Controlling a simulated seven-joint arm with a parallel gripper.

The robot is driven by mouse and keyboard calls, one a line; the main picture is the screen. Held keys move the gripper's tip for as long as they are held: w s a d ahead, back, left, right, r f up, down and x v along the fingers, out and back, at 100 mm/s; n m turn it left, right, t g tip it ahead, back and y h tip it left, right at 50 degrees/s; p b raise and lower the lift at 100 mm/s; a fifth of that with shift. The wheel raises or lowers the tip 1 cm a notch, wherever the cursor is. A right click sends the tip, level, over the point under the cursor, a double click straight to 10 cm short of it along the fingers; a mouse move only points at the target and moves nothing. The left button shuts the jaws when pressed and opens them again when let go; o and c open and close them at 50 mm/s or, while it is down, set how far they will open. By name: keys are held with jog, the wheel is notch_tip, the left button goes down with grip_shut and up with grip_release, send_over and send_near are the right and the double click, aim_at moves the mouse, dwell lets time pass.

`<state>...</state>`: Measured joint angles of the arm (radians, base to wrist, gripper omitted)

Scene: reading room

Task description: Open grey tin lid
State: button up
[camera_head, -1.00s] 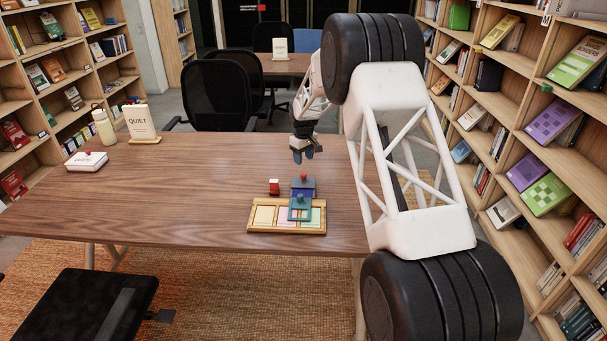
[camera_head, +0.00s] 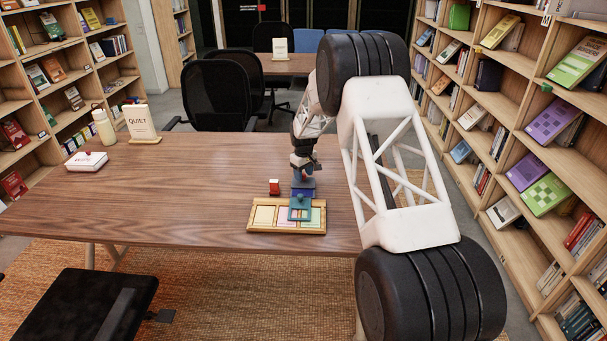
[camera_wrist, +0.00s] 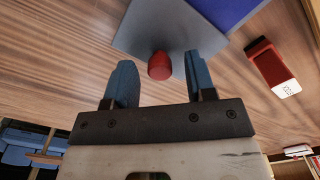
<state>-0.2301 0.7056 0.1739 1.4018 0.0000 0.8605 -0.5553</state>
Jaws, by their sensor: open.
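The grey tin lid (camera_wrist: 150,25) carries a red knob (camera_wrist: 160,66) in the wrist view. In the wrist view my gripper (camera_wrist: 160,75) is open, with one blue finger to each side of the knob and visible gaps between. I cannot tell how far above the lid the fingertips are. A blue surface adjoins the lid at the top of the wrist view.
A red block with a white end (camera_head: 274,187) stands left of the tin; it also shows in the wrist view (camera_wrist: 268,62). The table's left side is mostly clear.

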grip_shut()
dwell(0.3)
jog(key=shift+w, duration=0.1)
jog(key=shift+w+f, duration=0.1)
jog(key=shift+w, duration=0.95)
grip_release()
